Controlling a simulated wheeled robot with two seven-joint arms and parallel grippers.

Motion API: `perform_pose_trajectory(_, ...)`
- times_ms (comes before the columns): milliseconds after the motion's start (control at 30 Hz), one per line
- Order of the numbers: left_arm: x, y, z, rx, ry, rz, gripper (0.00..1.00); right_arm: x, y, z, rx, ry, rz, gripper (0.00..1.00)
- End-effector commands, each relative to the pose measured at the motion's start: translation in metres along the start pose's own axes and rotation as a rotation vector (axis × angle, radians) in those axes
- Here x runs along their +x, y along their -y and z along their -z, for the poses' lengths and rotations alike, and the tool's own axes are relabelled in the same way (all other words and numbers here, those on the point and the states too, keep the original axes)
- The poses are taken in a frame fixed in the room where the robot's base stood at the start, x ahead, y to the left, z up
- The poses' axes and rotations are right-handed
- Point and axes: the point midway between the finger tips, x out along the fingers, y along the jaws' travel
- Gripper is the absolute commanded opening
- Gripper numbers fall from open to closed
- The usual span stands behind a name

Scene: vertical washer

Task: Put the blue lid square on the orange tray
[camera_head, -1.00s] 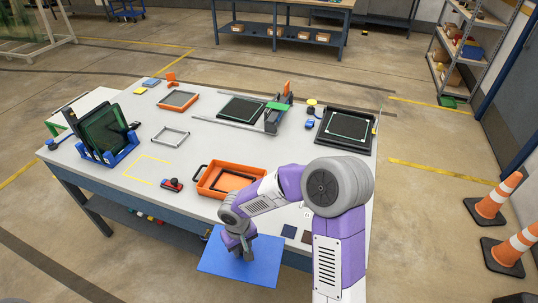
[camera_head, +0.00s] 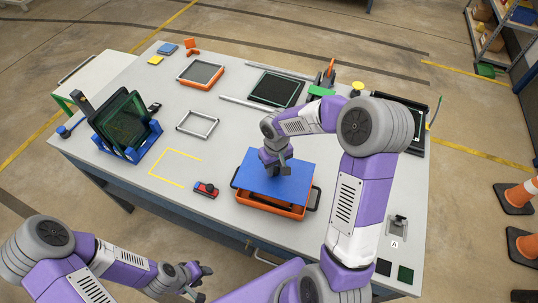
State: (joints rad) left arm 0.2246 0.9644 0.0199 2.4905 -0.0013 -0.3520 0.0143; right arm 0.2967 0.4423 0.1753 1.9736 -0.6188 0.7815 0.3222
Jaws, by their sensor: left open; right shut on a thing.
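The blue lid (camera_head: 262,186) is a flat blue sheet over the orange tray (camera_head: 268,207) near the table's front. It covers most of the tray; the tray's orange front wall and a black handle at its right show past the lid. I cannot tell whether the lid touches the rim or hovers just above it. My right gripper (camera_head: 277,170) is shut on the lid from above, and the arm hides part of the lid's far edge. My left gripper (camera_head: 203,282) is open and empty, in front of the table at the lower left.
A red and black device (camera_head: 206,189) lies left of the tray, beside a yellow outlined square (camera_head: 176,167). A grey frame (camera_head: 198,123) and a blue rack with dark panes (camera_head: 125,130) stand farther left.

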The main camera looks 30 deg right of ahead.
Motion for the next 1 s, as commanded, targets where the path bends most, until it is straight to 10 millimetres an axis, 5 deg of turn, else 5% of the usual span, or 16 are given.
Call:
perform_pose_trajectory(700, 0.042, 0.016, 0.002, 0.0, 0.0, 0.0, 0.43, 0.058, 0.0, 0.0, -0.001, -0.001, 0.0, 0.0)
perform_pose_trajectory(1000, 0.044, 0.017, 0.002, 0.0, 0.0, 0.0, 0.43, 0.061, 0.0, 0.0, -0.001, -0.001, 0.0, 0.0)
